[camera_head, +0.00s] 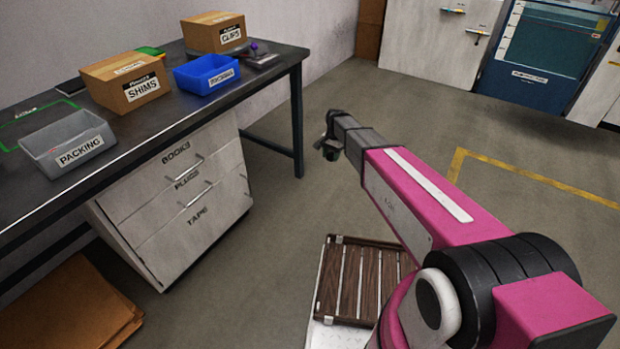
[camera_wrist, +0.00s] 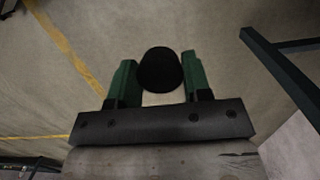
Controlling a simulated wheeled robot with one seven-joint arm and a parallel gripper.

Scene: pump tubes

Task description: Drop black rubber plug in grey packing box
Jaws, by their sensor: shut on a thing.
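The black rubber plug (camera_wrist: 160,69) is a round dark shape between the two green fingers of my gripper (camera_wrist: 156,80) in the wrist view. My gripper is shut on it. In the head view my gripper (camera_head: 330,150) is at the end of the pink arm, over open floor to the right of the table; the plug is hard to make out there. The grey packing box (camera_head: 58,160) is an open bin labelled PACKING on the dark table at the left. My gripper is well apart from the box.
The dark table (camera_head: 170,117) also bears a SHIMS box (camera_head: 112,84), a CLIPS box (camera_head: 213,32) and a blue bin (camera_head: 205,78). White drawers (camera_head: 178,205) stand below it. A slatted wooden platform (camera_head: 362,282) is on the floor. Floor between the table and my arm is clear.

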